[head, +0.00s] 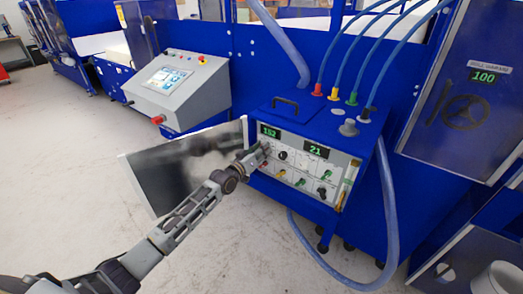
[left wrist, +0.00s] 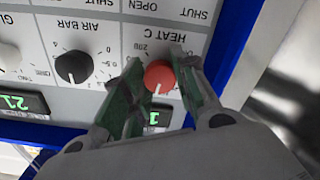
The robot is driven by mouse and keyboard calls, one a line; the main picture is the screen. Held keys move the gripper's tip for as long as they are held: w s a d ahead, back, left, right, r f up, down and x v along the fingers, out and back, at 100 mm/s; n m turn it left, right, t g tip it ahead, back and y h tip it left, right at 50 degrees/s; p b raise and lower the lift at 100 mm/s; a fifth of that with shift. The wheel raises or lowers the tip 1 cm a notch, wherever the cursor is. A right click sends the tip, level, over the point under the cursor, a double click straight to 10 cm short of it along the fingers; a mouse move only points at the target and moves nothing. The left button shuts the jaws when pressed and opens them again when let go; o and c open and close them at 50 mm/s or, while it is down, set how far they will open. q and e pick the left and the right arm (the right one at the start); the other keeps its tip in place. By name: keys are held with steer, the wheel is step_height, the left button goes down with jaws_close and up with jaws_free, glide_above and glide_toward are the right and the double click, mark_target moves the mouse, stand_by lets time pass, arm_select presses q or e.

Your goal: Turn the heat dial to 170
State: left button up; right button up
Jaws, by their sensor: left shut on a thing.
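The heat dial is a red knob (left wrist: 159,76) under the upside-down label HEAT C in the left wrist view. My left gripper (left wrist: 155,72) is shut on it, one finger on each side. In the head view my left gripper (head: 257,156) reaches the upper left of the panel and hides the dial. The heat display (head: 269,131) reads 152 in green. In the left wrist view the fingers mostly cover that display. My right gripper is not in view.
A black air knob (left wrist: 78,66) sits beside the heat dial, and its display (head: 316,150) reads 21. Smaller colored knobs fill the lower panel. The blue box (head: 322,115) has hoses on top. A grey console (head: 176,88) stands at the left.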

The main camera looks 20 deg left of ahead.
arm_select(q)
steer(key=shift+f+m+p, duration=0.1)
steer(key=shift+m+p, duration=0.6)
steer(key=shift+m, duration=3)
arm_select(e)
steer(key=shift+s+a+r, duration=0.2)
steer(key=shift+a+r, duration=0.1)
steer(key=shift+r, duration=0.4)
arm_select(q)
steer(key=o, duration=1)
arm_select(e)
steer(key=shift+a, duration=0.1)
arm_select(q)
steer(key=shift+v, duration=6.05)
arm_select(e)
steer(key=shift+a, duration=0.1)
